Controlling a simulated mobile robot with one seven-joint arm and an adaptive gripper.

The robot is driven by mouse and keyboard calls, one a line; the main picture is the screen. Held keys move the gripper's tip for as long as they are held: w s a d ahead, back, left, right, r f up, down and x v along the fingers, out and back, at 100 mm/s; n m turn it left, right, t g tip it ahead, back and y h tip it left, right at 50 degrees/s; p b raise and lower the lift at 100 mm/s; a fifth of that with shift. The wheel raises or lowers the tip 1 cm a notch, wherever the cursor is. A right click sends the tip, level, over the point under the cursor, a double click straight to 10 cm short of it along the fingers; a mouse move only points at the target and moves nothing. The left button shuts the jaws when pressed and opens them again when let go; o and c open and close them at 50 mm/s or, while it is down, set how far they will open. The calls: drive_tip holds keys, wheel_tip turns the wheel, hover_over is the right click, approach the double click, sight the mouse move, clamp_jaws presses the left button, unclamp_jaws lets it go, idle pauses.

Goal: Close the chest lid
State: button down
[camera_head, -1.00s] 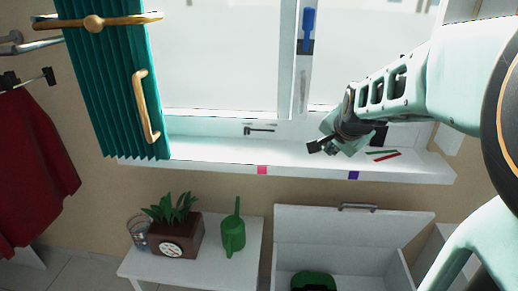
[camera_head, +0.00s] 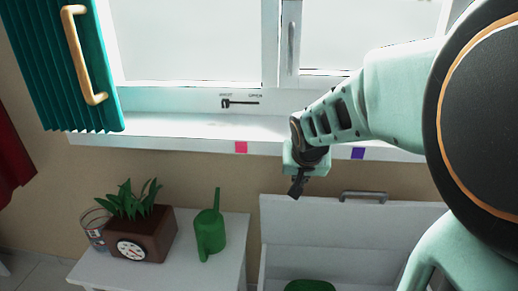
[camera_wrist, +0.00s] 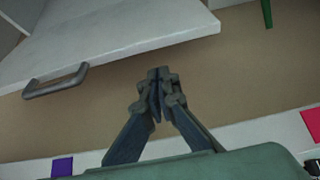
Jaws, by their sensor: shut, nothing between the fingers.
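The white chest (camera_head: 330,270) stands against the wall at the lower right of the head view. Its lid (camera_head: 335,220) is raised, leaning up toward the wall, with a grey handle (camera_head: 363,196) on its top edge. The lid (camera_wrist: 120,30) and handle (camera_wrist: 56,80) also show at the upper left of the wrist view. My gripper (camera_head: 296,190) is shut and empty, in front of the window sill near the lid's upper left corner. In the wrist view my gripper (camera_wrist: 158,80) points at bare wall beside the lid edge. It appears apart from the lid.
A green item (camera_head: 310,286) lies inside the chest. A low white table (camera_head: 228,262) to its left holds a green watering can (camera_head: 210,232), a brown planter (camera_head: 148,238) and a glass (camera_head: 95,228). The window sill (camera_head: 180,128) runs above. A teal curtain (camera_head: 45,60) hangs at left.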

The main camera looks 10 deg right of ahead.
drive_tip(key=b+x, duration=0.2)
drive_tip(key=x, duration=0.7)
drive_tip(key=shift+f, duration=0.1)
drive_tip(key=shift+s+f, duration=0.1)
